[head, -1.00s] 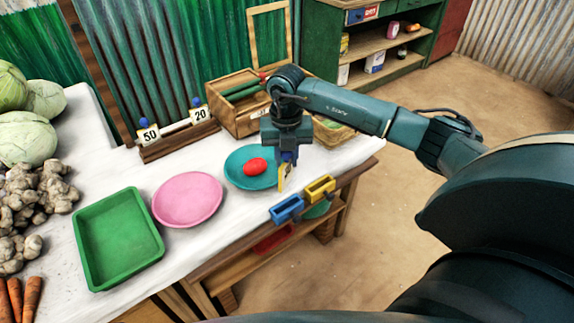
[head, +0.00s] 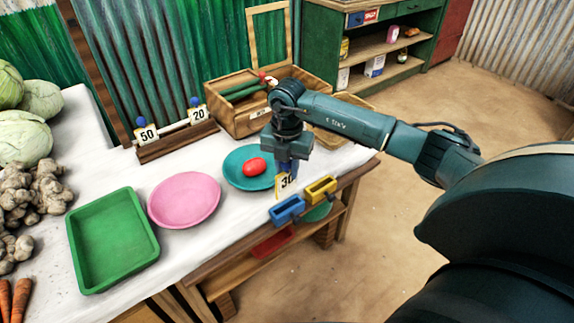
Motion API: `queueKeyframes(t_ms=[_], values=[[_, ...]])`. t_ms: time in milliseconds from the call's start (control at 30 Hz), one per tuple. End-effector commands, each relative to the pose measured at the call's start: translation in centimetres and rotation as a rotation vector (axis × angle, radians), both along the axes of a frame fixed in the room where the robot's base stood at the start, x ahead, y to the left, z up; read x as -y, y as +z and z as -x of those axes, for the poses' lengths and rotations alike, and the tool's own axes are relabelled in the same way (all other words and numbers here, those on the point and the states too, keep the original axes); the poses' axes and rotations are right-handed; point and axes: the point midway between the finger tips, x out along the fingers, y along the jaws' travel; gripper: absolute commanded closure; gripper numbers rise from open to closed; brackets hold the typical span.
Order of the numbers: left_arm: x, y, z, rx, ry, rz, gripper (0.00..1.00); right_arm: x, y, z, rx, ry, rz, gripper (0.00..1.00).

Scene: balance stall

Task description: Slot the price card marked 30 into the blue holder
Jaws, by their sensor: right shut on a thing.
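The price card marked 30 (head: 286,182) is white with a yellow edge and hangs upright below my right gripper (head: 287,168). My right gripper is shut on it. The blue holder (head: 287,210) is fixed at the table's front edge, just below the card. The card appears above the holder and apart from it, though the exact gap is hard to judge. A yellow holder (head: 320,189) sits beside the blue one on the right. My left gripper is not in view.
A teal plate (head: 236,178) with a red object (head: 255,167) lies just left of the gripper. A pink plate (head: 184,200) and green tray (head: 112,240) lie further left. Cards 50 (head: 147,135) and 20 (head: 199,114) stand in a wooden rack (head: 178,143). A wooden box (head: 236,122) stands behind.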

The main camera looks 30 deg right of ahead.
Motion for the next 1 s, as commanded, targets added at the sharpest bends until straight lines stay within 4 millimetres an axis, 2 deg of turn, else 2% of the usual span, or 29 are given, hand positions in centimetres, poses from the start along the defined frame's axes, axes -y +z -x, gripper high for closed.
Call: queueKeyframes(t_ms=[433,1000], values=[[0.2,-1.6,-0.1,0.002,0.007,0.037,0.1,0.0,-2.9,0.0,0.0,0.001,0.0,1.0],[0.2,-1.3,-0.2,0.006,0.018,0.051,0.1,0.0,-3.2,0.0,0.001,0.001,0.001,1.0]])
